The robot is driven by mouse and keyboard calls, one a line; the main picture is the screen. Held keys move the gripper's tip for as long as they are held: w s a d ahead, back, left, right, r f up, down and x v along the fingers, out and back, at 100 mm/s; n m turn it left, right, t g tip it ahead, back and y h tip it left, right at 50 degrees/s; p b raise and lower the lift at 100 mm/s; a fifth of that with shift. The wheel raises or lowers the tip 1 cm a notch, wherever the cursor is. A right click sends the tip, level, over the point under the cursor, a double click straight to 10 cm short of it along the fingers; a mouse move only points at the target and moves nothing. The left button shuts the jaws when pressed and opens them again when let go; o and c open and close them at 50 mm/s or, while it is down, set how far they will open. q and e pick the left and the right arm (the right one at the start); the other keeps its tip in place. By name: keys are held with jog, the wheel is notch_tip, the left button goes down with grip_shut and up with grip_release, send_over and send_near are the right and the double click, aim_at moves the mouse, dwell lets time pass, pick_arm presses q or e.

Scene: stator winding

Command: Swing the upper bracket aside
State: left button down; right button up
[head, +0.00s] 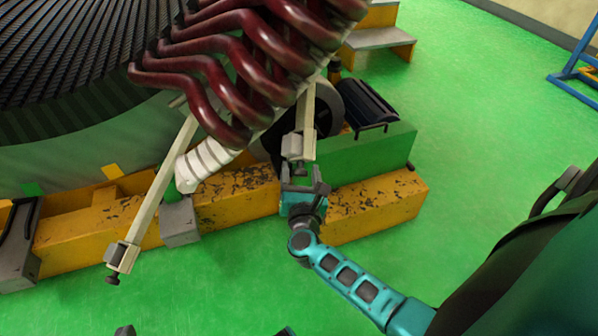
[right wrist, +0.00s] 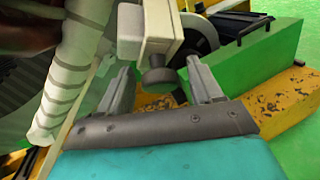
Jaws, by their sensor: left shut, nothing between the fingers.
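Two pale bracket bars hang from the maroon coils. The higher one in the head view (head: 306,108), likely the upper bracket, ends in a grey block with a dark knob (right wrist: 160,80). The other bar (head: 157,195) slants down to the left and ends in a similar clamp (head: 122,257). My right gripper (head: 304,186) is just below the higher bar's end. In the right wrist view its fingers (right wrist: 158,90) are spread, with the knob between them and gaps visible on both sides. Only a dark tip of my left gripper (head: 125,330) shows at the bottom edge.
Maroon coils (head: 215,75) and a white wrapped coil end (head: 205,163) lie close to the brackets. A worn yellow beam (head: 235,198) and a green block (head: 365,153) stand below and behind.

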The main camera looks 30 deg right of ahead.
aim_at(310, 161)
grip_shut()
dwell(0.4)
jog(key=shift+r, duration=0.1)
jog(key=shift+s+d+r+p, duration=0.25)
jog(key=shift+s+r+p, duration=0.2)
jog(key=shift+p, duration=0.35)
jog(key=shift+s+d+r+p, duration=0.25)
jog(key=shift+s+r+p, duration=0.45)
jog(key=shift+p, duration=0.35)
jog(key=shift+s+d+r+y+p, duration=0.1)
jog(key=shift+s+r+y+p, duration=0.1)
jog(key=shift+y+p, duration=0.1)
pick_arm(q)
jog(key=shift+s+a+r+y, duration=0.3)
jog(key=shift+a+r, duration=0.4)
jog(key=shift+r, duration=0.1)
pick_arm(e)
jog(key=shift+d, duration=0.1)
